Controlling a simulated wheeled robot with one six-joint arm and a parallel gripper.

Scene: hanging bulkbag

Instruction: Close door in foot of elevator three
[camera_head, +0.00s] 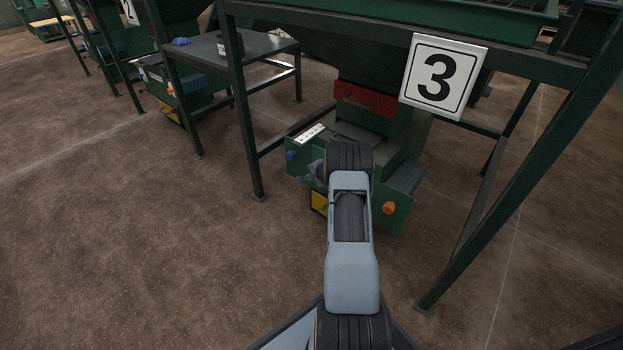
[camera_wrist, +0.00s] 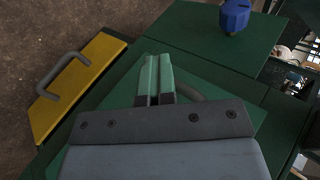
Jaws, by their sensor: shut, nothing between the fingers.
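The foot of elevator three is a green housing (camera_head: 398,215) below the sign with a 3 (camera_head: 443,77). In the head view, a yellow panel (camera_head: 319,203) shows low on it, partly hidden by my arm. In the wrist view, this yellow panel (camera_wrist: 88,78) has a grey bar handle (camera_wrist: 62,76) and lies left of my gripper. My gripper (camera_wrist: 157,62) is shut and empty, its green fingers over a green surface. A grey curved handle (camera_wrist: 205,93) shows just right of the fingers, partly hidden by the gripper. I cannot tell whether the fingers touch anything.
A blue knob (camera_wrist: 235,16) stands on the green housing. A red panel with a handle (camera_head: 365,103) and an orange knob (camera_head: 389,208) are near my arm. Dark green posts (camera_head: 243,110) and (camera_head: 520,180) flank the housing. Brown floor (camera_head: 130,250) is free on the left.

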